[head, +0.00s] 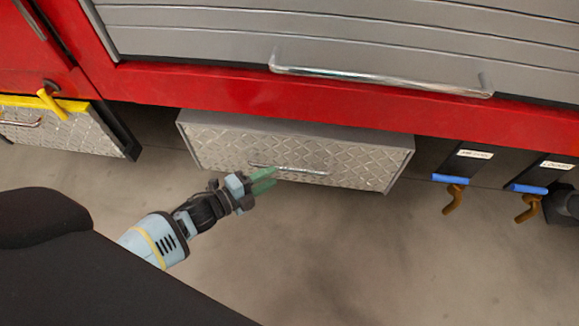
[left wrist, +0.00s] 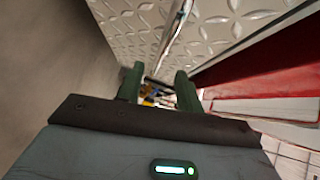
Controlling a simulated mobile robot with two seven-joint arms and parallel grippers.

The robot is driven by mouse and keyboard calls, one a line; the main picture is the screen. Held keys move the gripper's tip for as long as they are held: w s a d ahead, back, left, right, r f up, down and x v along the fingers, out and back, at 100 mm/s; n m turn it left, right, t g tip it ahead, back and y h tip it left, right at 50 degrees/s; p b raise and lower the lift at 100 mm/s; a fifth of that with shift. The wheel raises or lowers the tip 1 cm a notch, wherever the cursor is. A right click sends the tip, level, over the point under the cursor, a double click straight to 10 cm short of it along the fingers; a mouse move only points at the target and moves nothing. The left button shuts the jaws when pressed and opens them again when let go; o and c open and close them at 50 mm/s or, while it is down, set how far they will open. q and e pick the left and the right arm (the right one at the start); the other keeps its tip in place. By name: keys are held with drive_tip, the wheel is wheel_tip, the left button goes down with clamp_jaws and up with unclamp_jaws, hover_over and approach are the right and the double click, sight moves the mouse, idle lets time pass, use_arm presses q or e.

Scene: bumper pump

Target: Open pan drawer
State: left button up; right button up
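The pan drawer (head: 225,146) has a silver diamond-plate front and sits under the red body. A grey strip shows along its top; no inside shows. Its thin metal bar handle (head: 300,171) runs across the front, and the handle (left wrist: 176,35) also shows in the left wrist view. My left gripper (head: 264,181) is at the left end of the handle, its green fingers pointing along it. In the left wrist view the left gripper (left wrist: 160,78) has its fingers apart, with the handle's end appearing between the tips. I cannot tell whether they touch it. My right gripper is out of view.
Above is the red body (head: 250,92) with a grey slatted shutter (head: 350,30) and its bar handle. Another diamond-plate box (head: 75,131) is at left. Blue-topped fittings with brown hooks (head: 454,197) hang at right. Bare floor (head: 380,260) lies below the drawer.

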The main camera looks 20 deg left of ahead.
sight(287, 167)
use_arm(q)
drive_tip(key=b+x, duration=0.2)
drive_tip(key=x, duration=0.4)
drive_tip(key=shift+f, duration=0.15)
drive_tip(key=shift+w+d, duration=0.15)
drive_tip(key=shift+w, duration=0.25)
drive_tip(key=c, duration=0.7)
clamp_jaws()
